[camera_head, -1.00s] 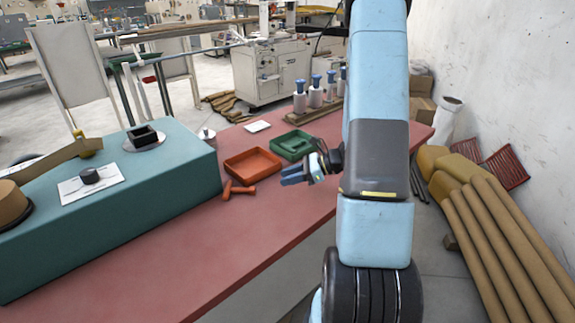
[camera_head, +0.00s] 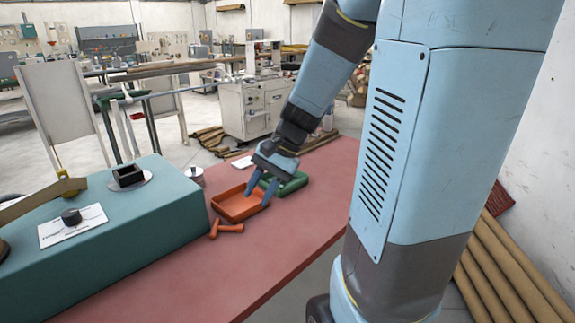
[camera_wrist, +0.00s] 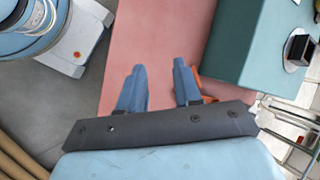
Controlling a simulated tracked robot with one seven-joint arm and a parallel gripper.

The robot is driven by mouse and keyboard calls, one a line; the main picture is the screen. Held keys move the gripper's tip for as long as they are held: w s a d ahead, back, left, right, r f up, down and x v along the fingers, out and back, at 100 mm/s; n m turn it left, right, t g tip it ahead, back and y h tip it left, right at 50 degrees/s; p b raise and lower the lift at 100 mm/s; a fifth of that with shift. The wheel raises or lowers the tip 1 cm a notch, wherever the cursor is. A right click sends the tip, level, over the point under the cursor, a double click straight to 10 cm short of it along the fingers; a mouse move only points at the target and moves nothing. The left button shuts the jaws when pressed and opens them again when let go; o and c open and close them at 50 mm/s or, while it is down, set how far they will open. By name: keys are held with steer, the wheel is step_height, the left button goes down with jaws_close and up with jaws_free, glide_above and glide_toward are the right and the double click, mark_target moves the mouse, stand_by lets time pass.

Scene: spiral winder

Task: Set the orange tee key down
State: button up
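The orange tee key (camera_head: 226,228) lies on the red table top (camera_head: 258,258), in front of the orange tray (camera_head: 238,218) and beside the teal box. My gripper (camera_head: 258,196) points down over the orange tray's right part, behind and to the right of the key. In the wrist view my gripper (camera_wrist: 160,68) has its two blue fingers apart with only bare table between them. A bit of orange shows behind the right finger there; I cannot tell whether it is the key or the tray.
A green tray (camera_head: 292,184) stands behind the orange one. The teal box (camera_head: 150,232) with a black knob (camera_head: 71,217) and a dark square cup (camera_head: 128,176) fills the left. A white card (camera_head: 242,162) lies farther back. The table's front middle is clear.

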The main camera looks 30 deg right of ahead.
steer(key=s+d+r+n+t+h, duration=0.1)
steer(key=s+r+n+t+h, duration=0.3)
steer(key=s+r+n+h, duration=0.2)
steer(key=s+r+n, duration=0.2)
steer(key=s+r, duration=0.2)
steer(key=shift+d+r+t, duration=0.25)
steer(key=shift+r+t, duration=0.05)
steer(key=shift+t, duration=0.1)
steer(key=shift+s+d+r, duration=0.1)
steer(key=shift+s+r, duration=0.05)
steer(key=shift+r, duration=0.05)
steer(key=shift+c, duration=0.4)
steer(key=shift+d, duration=0.15)
